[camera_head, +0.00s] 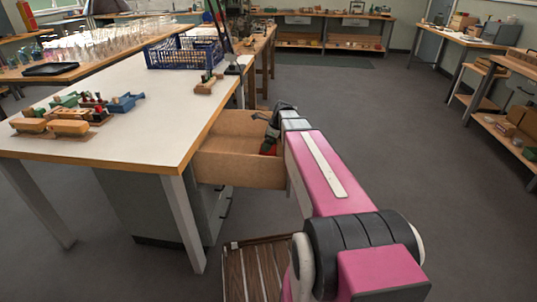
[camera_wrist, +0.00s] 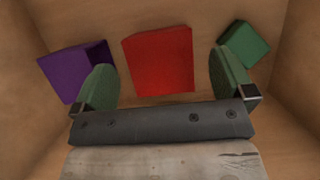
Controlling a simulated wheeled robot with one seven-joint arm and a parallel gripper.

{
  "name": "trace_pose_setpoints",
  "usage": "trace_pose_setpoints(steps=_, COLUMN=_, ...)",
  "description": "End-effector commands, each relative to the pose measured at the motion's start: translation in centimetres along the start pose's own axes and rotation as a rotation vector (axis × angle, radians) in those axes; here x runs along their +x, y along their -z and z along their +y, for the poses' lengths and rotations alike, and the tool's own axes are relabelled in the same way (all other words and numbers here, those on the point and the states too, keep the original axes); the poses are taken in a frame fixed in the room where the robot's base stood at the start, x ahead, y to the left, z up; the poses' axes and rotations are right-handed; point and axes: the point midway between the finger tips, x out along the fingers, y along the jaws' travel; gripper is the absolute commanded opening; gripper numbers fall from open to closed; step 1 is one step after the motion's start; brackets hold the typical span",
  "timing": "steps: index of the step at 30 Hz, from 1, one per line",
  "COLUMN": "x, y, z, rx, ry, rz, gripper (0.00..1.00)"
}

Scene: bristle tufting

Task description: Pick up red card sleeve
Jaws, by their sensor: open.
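The red card sleeve (camera_wrist: 158,62) lies on the wooden floor of an open drawer (camera_wrist: 190,20) in the wrist view. My gripper (camera_wrist: 167,80) is open, its two green finger pads apart, and the red sleeve shows between and beyond them. I cannot tell how high the fingers are above it. In the head view, my gripper (camera_head: 272,128) reaches into the open drawer (camera_head: 240,168), and a small patch of red (camera_head: 268,148) shows beside it.
A purple box-like piece (camera_wrist: 72,68) lies left of the red sleeve and a green block (camera_wrist: 245,44) lies right, each close to a finger. Drawer walls rise on both sides. The white table (camera_head: 130,115) above holds a blue crate (camera_head: 185,52) and several small tools.

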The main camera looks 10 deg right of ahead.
Motion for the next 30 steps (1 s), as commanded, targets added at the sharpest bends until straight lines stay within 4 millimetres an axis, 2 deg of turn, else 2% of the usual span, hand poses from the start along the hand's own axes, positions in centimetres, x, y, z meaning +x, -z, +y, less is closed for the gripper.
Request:
trace_pose_setpoints(steps=8, x=2.0, y=-0.1, z=0.1, rx=0.0, ry=-0.001, rz=0.0, gripper=1.0)
trace_pose_setpoints(steps=16, x=5.6, y=-0.3, z=0.2, rx=0.0, ry=0.0, rz=0.0, gripper=1.0)
trace_pose_setpoints(steps=24, x=6.0, y=-0.3, z=0.2, rx=0.0, ry=0.001, rz=0.0, gripper=1.0)
trace_pose_setpoints(steps=25, x=6.0, y=-0.3, z=0.2, rx=0.0, ry=0.001, rz=0.0, gripper=0.94)
trace_pose_setpoints(steps=28, x=6.0, y=-0.3, z=0.2, rx=0.0, ry=0.001, rz=0.0, gripper=0.61)
trace_pose_setpoints(steps=30, x=6.0, y=-0.3, z=0.2, rx=0.0, ry=0.001, rz=0.0, gripper=0.57)
